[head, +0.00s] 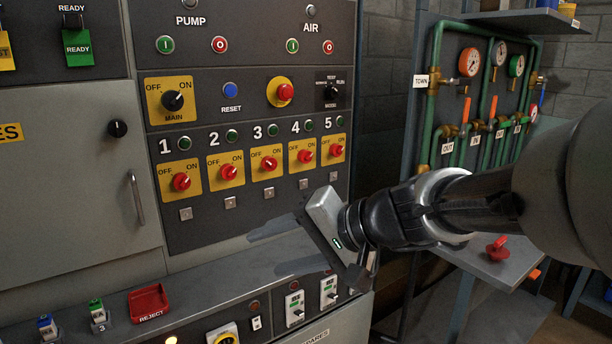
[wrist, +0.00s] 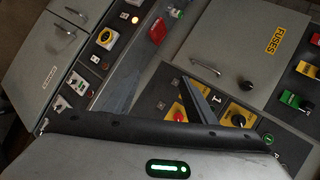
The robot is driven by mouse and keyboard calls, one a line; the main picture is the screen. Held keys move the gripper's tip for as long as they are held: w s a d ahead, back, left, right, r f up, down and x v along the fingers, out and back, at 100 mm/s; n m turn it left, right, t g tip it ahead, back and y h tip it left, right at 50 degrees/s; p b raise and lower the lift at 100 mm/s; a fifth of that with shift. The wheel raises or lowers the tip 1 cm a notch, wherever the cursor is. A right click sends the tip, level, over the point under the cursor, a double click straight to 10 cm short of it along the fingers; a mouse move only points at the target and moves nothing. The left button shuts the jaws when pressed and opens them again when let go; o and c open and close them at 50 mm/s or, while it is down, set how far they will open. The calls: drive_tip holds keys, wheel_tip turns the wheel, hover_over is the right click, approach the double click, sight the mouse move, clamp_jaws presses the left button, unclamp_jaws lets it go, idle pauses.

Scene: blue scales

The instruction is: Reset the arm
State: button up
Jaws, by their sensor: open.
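My gripper (head: 338,238) hangs open in front of the lower right of the switch panel (head: 330,60), below the numbered switches. It appears empty, and its fingers are partly hidden behind the grey hand in the head view. My arm reaches in from the right edge. In the wrist view, a dark finger (wrist: 197,103) stands up before the panel, close in the picture to a red-knobbed yellow switch (wrist: 178,114). No contact between my gripper and the panel can be made out.
Numbered red switches (head: 268,163) line the panel above a ledge with a red reject tray (head: 149,303) and small breakers (head: 295,306). Green pipes with gauges (head: 470,62) stand at the right. A grey stand with a red knob (head: 498,249) lies below my arm.

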drive_tip(key=s+d+f+n+h, duration=0.25)
drive_tip(key=s+d+h, duration=0.25)
drive_tip(key=s+d, duration=0.3)
drive_tip(key=s+d+f+n+h, duration=0.1)
drive_tip(key=s+d+f+h, duration=0.2)
drive_tip(key=s+d+h, duration=0.6)
wheel_tip(320, 180, up, 25)
drive_tip(key=w+d+y+p, duration=0.1)
drive_tip(key=w+y+p, duration=0.1)
drive_tip(key=p, duration=2.3)
drive_tip(key=shift+w+d+y, duration=0.25)
drive_tip(key=shift+d+y, duration=0.1)
drive_tip(key=shift+y, duration=0.45)
